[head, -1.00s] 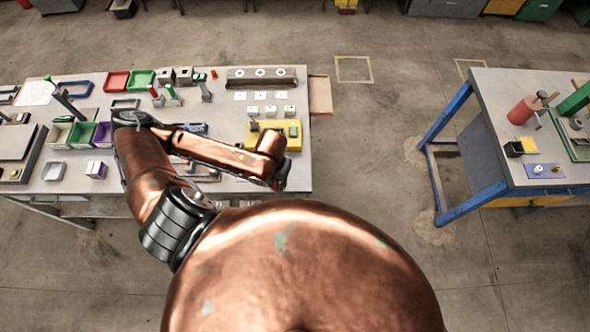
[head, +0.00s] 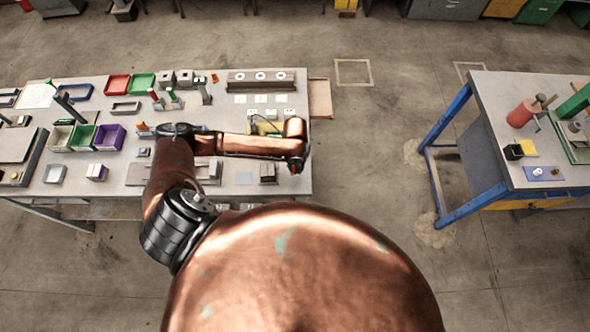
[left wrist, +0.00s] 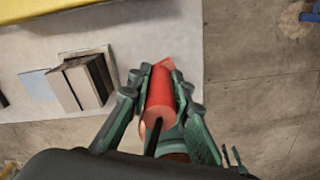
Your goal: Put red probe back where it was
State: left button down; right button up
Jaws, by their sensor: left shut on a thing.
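The red probe (left wrist: 160,95) is a red cylinder with a dark thin rod or cable at its near end. My left gripper (left wrist: 163,100) is shut on it, with green-grey fingers on both sides. In the head view a bit of red, likely the probe (head: 293,168), shows under my left gripper (head: 296,164), near the table's front right corner. The wrist view shows the probe over the pale table (left wrist: 140,40), close to its right edge. Its far end is partly unclear, and I cannot tell how high it is. My right gripper is not in view.
A grey-brown block (head: 268,173) stands left of the gripper; it also shows in the left wrist view (left wrist: 88,80). A yellow tray (head: 294,142) lies behind, partly hidden by my arm. Coloured bins (head: 108,137) stand at left. Floor lies right of the table.

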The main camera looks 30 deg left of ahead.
aim_at(295, 171)
pick_arm(q)
notch_tip(295, 171, down, 2)
jog(key=shift+s+f+p, duration=0.15)
jog(key=shift+p, duration=0.2)
jog(key=shift+f, duration=0.25)
jog(key=shift+f, duration=0.15)
jog(key=c, duration=1.8)
grip_release()
jog(key=shift+o, duration=0.2)
jog(key=shift+r, duration=0.2)
notch_tip(295, 171, up, 11)
jog(key=shift+r+b, duration=0.1)
jog(key=shift+b, duration=0.8)
jog(key=shift+r, duration=0.4)
